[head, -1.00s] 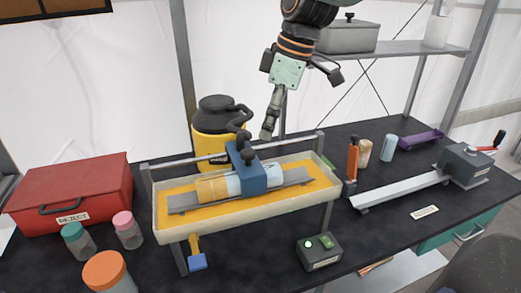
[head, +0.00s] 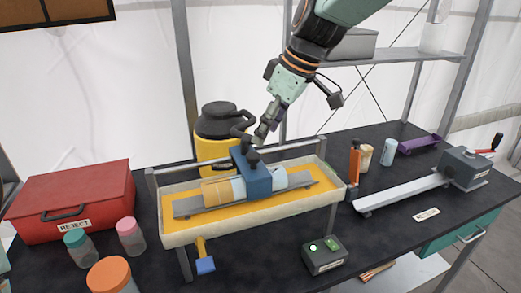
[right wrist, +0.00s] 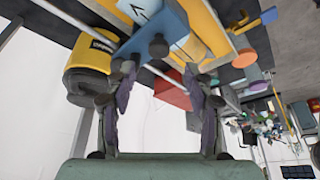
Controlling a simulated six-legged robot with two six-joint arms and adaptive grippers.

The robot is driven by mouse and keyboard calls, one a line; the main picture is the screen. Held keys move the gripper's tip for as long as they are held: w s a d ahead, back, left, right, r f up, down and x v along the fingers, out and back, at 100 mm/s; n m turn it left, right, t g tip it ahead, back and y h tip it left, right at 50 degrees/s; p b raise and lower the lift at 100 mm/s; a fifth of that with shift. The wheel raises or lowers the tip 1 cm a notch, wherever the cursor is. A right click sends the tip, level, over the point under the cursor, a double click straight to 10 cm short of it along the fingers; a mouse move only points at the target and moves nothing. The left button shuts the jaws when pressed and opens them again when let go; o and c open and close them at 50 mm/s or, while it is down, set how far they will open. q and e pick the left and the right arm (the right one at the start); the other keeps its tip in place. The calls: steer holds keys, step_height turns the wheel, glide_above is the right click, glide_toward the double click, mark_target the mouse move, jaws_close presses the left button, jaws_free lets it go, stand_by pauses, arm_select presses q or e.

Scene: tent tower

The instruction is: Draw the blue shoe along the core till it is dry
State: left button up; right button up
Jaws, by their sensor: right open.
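The blue shoe (head: 254,182), a block with a dark knob (head: 253,158) on top, sits astride the core (head: 217,192). The core is a cylinder, tan at its left end and pale blue to the right of that, lying along a grey rail over the yellow-floored trough (head: 180,240). My right gripper (head: 262,138) is just above the shoe's knob, apart from it as far as I can tell. In the right wrist view its two fingers (right wrist: 160,95) are spread and empty, with the blue shoe (right wrist: 160,22) ahead. My left gripper is out of view.
A yellow jug with a black top (head: 218,135) stands close behind the trough. A red case (head: 72,200) and several lidded jars are at the left. A small switch box (head: 324,256) is in front. A grey rail with a crank box (head: 468,168) is at the right.

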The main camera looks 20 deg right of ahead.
mark_target(253, 155)
steer(key=x, duration=0.6)
steer(key=shift+w+a, duration=0.15)
steer(key=shift+w, duration=0.2)
steer(key=shift+a+f, duration=0.15)
steer(key=shift+f, duration=0.2)
steer(key=shift+s, duration=0.2)
steer(key=shift+d, duration=0.2)
steer(key=shift+w+a+f, duration=0.15)
steer(key=shift+w+a, duration=0.05)
steer(key=shift+w, duration=0.1)
steer(key=c, duration=0.4)
steer(key=shift+s+d, duration=0.1)
jaws_close()
